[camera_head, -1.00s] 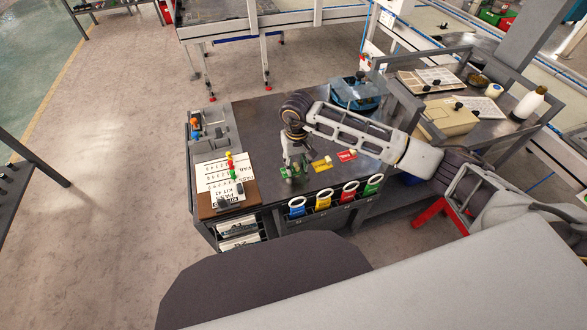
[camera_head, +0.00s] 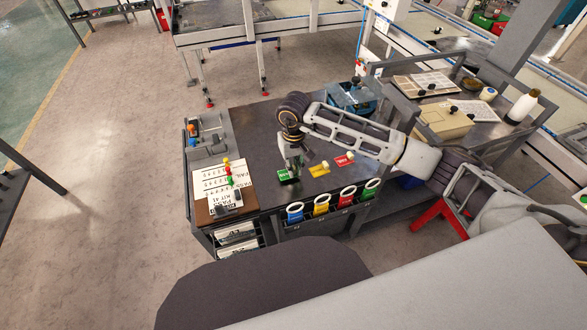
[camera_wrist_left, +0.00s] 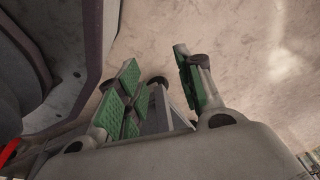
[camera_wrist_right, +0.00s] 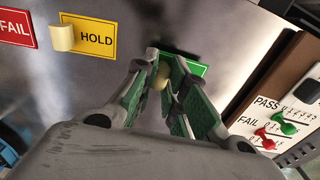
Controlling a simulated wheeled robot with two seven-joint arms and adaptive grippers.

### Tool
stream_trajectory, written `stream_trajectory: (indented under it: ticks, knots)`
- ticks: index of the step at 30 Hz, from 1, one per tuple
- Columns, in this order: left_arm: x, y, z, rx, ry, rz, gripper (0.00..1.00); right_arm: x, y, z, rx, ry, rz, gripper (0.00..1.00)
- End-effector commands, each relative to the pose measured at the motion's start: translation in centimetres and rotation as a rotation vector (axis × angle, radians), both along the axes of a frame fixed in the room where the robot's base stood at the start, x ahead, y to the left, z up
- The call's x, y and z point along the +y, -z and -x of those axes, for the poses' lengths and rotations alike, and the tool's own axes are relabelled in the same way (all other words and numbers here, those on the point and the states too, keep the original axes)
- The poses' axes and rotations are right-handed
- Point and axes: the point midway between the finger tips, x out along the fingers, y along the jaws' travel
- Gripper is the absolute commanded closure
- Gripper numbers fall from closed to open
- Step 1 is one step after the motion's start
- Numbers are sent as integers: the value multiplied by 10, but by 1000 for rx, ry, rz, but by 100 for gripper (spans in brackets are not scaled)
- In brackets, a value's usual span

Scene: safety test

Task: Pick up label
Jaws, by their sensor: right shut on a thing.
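A green label (camera_head: 287,175) lies on the dark table top. My right gripper (camera_wrist_right: 167,85) is over it, with its fingers shut on the label's pale knob in the right wrist view. The fingers hide part of the label (camera_wrist_right: 193,67) and its text. The yellow HOLD label (camera_wrist_right: 88,37) and the red FAIL label (camera_wrist_right: 15,28) lie beside it, each with its own pale knob where seen. They show in the head view as a yellow label (camera_head: 317,171) and a red label (camera_head: 342,160). My left gripper (camera_wrist_left: 162,80) is open and empty above the floor.
A board with PASS and FAIL sheets (camera_head: 209,186) lies left of the labels. Coloured tags (camera_head: 321,204) hang along the table's front edge. A blue bin (camera_head: 350,97) stands behind my right arm. The table's back middle is clear.

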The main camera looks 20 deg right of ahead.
Motion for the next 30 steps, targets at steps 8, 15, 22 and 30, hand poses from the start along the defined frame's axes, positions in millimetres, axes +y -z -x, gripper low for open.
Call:
stream_trajectory:
  ticks: [8,15,22,30]
  knots:
    - [3,6,10,7,0,-2,63,0,-39,-1,-3,-1,1,94]
    - [4,9,13,7,-2,-3,63,0,-70,0,-1,-1,0,94]
    - [5,10,10,-2,-2,-3,63,0,-83,0,0,0,0,94]
    - [5,9,8,-4,-2,-3,63,0,-84,0,1,0,0,94]
